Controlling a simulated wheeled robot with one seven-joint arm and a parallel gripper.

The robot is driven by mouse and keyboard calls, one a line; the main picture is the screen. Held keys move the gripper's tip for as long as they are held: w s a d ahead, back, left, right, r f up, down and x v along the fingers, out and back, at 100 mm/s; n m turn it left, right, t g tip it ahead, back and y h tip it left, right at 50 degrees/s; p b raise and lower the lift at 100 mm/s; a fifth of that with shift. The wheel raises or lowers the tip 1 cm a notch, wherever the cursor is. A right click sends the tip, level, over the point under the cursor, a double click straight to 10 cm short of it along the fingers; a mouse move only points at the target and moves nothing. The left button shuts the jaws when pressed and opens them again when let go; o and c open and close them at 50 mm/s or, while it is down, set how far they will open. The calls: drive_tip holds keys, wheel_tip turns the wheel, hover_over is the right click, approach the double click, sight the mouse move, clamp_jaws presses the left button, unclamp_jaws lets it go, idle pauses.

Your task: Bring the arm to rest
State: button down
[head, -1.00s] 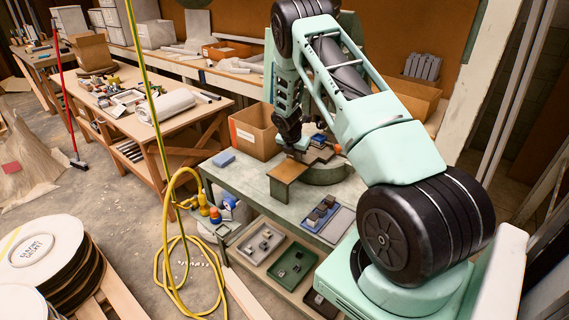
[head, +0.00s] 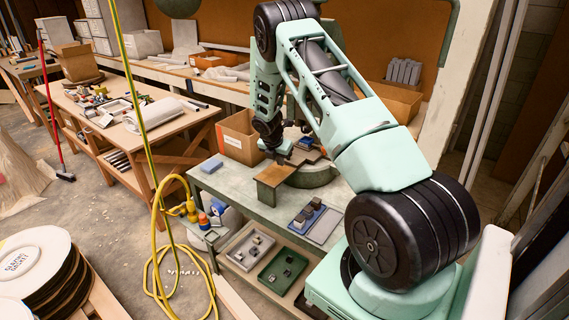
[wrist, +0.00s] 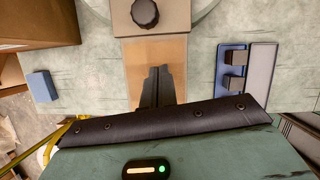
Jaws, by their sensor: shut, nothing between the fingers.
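My gripper (head: 283,157) hangs at the end of my bent arm, above the green bench (head: 235,190), near the front of the fly press (head: 315,178). In the wrist view its two dark fingers (wrist: 158,84) are together with nothing between them. They show against the tan wooden plate (wrist: 172,55), which also shows in the head view (head: 272,176). A black knob (wrist: 145,12) lies beyond the plate in the wrist view. I cannot tell the exact height of the fingertips above the plate. My arm hides much of the press.
A blue block (wrist: 42,86) and a cardboard box (head: 240,136) are left of the plate. A blue tray (wrist: 231,92) with dark blocks and a grey tray (wrist: 262,70) are right. A yellow hose (head: 155,265) hangs at the bench's left end.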

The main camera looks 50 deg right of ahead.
drive_tip(key=b+v, duration=0.2)
drive_tip(key=v, duration=0.6)
drive_tip(key=shift+w+r, duration=0.1)
drive_tip(key=s+a+r+m+y+b, duration=0.1)
drive_tip(key=s+a+r+m+y, duration=0.15)
drive_tip(key=a, duration=1.25)
drive_tip(key=s+a+r+m+y, duration=0.1)
drive_tip(key=s+a+r+m, duration=0.25)
drive_tip(key=a, duration=1.25)
drive_tip(key=s+a+r+m+b, duration=0.1)
drive_tip(key=s+a+r+m, duration=0.2)
drive_tip(key=s+a, duration=0.9)
drive_tip(key=s+a+m+g+y, duration=0.1)
drive_tip(key=s+a+m, duration=0.3)
drive_tip(key=s, duration=1)
drive_tip(key=shift+a+r+b, duration=0.25)
drive_tip(key=shift+a+b, duration=0.15)
